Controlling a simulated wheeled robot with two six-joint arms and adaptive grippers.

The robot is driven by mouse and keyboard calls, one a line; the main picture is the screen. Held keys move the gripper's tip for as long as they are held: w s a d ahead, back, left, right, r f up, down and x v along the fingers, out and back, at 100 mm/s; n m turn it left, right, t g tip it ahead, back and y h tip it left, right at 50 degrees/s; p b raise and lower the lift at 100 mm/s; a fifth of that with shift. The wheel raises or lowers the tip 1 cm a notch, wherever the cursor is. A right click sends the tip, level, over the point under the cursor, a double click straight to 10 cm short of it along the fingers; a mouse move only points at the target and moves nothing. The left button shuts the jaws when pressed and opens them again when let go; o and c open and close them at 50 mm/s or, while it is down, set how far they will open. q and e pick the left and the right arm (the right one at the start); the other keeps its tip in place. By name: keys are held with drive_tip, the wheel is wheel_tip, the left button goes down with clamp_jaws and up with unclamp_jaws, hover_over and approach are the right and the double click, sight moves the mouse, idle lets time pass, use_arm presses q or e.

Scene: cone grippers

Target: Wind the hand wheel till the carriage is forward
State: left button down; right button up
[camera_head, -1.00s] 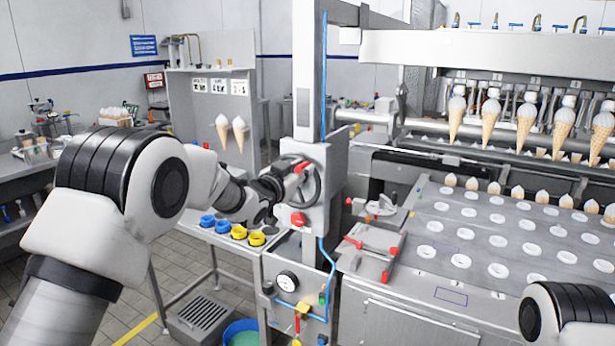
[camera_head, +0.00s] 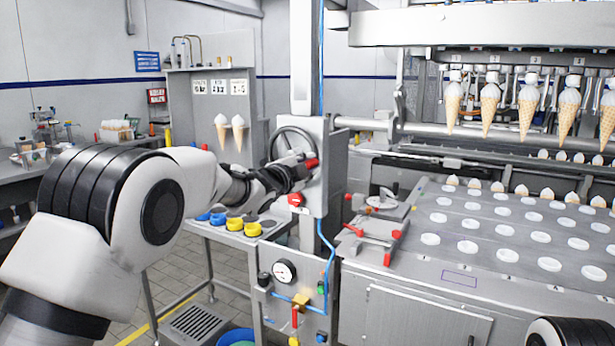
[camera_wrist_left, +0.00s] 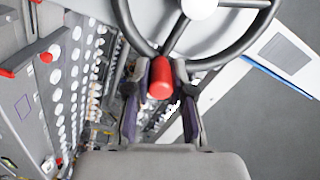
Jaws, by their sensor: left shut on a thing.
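The hand wheel (camera_head: 283,131) is a dark ring on the front of the grey upright box. Its red handle (camera_head: 311,163) is at the lower right of the ring. My left gripper (camera_head: 300,172) is shut around this handle. In the left wrist view the red handle (camera_wrist_left: 161,78) sits between the two fingers, just below the wheel's rim (camera_wrist_left: 222,59). The carriage (camera_head: 460,27) is a wide pale beam at the upper right, with a row of hanging cones (camera_head: 489,105) below it. My right gripper is out of view.
A tray deck (camera_head: 440,262) with rows of round white holes lies below the carriage. A red-handled clamp (camera_head: 372,240) stands at its left corner. A small table with blue and yellow cups (camera_head: 234,224) is behind my left arm. A gauge (camera_head: 284,271) and blue hose are below the wheel.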

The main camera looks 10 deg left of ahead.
use_arm(q)
drive_tip(key=w+a+f+m+b, duration=0.2)
drive_tip(key=a+f+m+b, duration=0.4)
drive_tip(key=m+b, duration=0.7)
drive_tip(key=shift+w+a+f+m, duration=0.15)
drive_tip(key=shift+a+f+m, duration=0.25)
drive_tip(key=shift+m, duration=1.8)
drive_tip(key=c, duration=1.4)
unclamp_jaws()
drive_tip(key=o, duration=0.4)
drive_tip(key=shift+w+a, duration=0.1)
drive_tip(key=shift+a, duration=0.05)
